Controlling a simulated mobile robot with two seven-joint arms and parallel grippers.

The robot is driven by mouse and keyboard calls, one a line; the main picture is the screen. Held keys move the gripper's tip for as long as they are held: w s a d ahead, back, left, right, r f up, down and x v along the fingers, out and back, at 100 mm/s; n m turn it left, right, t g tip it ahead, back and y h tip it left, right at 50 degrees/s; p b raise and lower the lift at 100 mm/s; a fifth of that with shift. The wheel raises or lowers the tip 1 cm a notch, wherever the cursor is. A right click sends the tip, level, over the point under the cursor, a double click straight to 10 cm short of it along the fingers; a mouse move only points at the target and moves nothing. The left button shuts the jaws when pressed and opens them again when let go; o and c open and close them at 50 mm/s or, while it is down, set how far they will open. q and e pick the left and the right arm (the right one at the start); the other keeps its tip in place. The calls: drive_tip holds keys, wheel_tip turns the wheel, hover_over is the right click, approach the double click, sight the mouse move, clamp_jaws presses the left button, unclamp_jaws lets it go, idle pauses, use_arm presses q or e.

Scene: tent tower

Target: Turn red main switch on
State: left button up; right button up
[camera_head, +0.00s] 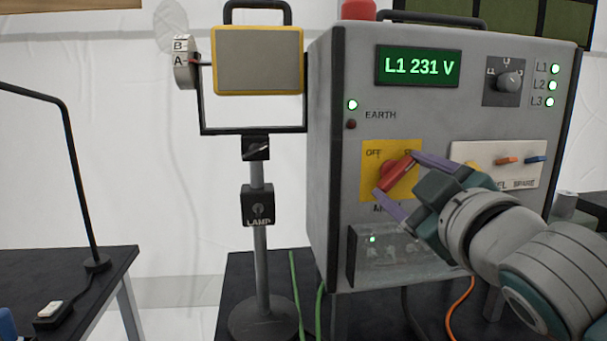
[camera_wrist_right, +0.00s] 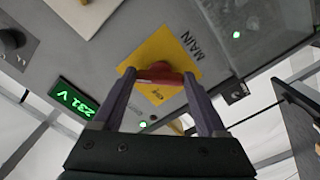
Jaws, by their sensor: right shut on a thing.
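The red main switch (camera_head: 397,174) sits on a yellow plate (camera_head: 370,154) on the front of the grey cabinet (camera_head: 342,70). OFF is printed at the plate's upper left; the label at upper right is mostly hidden. The switch handle slants from lower left to upper right, towards that right label. My right gripper (camera_head: 395,171) is shut on the red handle, one purple finger at each end. In the right wrist view the red handle (camera_wrist_right: 159,77) lies crosswise between the fingertips of the gripper (camera_wrist_right: 160,78). My left gripper is not in view.
The green display (camera_head: 418,67) reads L1 231 V, and lamps L1, L2, L3 (camera_head: 552,85) are lit green. A selector knob (camera_head: 509,82) and a pale panel with coloured levers (camera_head: 507,160) are right of the switch. A lamp on a stand (camera_head: 258,60) is at left.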

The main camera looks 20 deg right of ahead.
idle(0.4)
drive_tip(key=o, duration=1.3)
drive_tip(key=b+v, duration=0.1)
drive_tip(key=v, duration=0.9)
